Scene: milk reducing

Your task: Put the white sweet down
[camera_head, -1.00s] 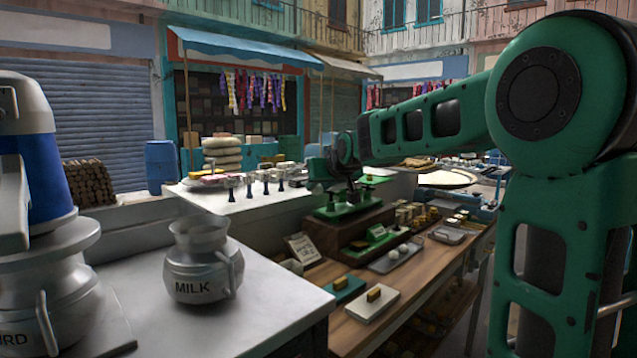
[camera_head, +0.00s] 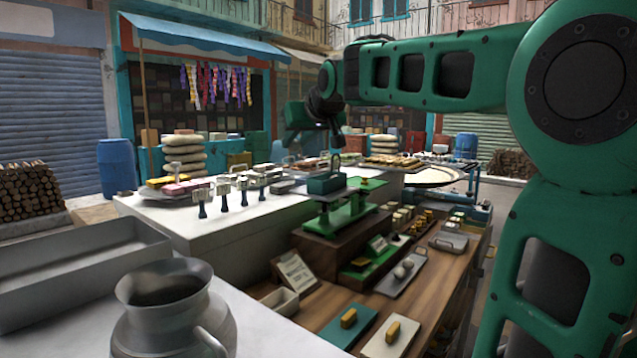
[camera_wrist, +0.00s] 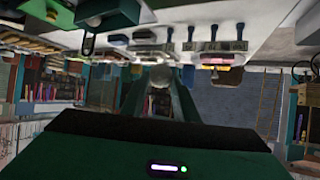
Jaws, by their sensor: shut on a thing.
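In the wrist view, which looks upside down, my gripper (camera_wrist: 160,84) is shut on a small pale round thing (camera_wrist: 160,75), apparently the white sweet, between its green fingers. In the head view the hand is above and slightly left of the scale; the held sweet cannot be made out there. The green balance scale (camera_head: 343,217) stands on a dark wooden block. A dark green weight with a ring handle (camera_head: 326,184) sits at its left side. Small white round sweets (camera_head: 402,269) lie on a grey tray (camera_head: 388,287) on the wooden table.
Two boards with yellow blocks (camera_head: 394,331) are in front. A metal jug (camera_head: 172,318) and a grey trough (camera_head: 75,270) stand on the near counter. Blue-handled stamps (camera_head: 223,200) stand behind.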

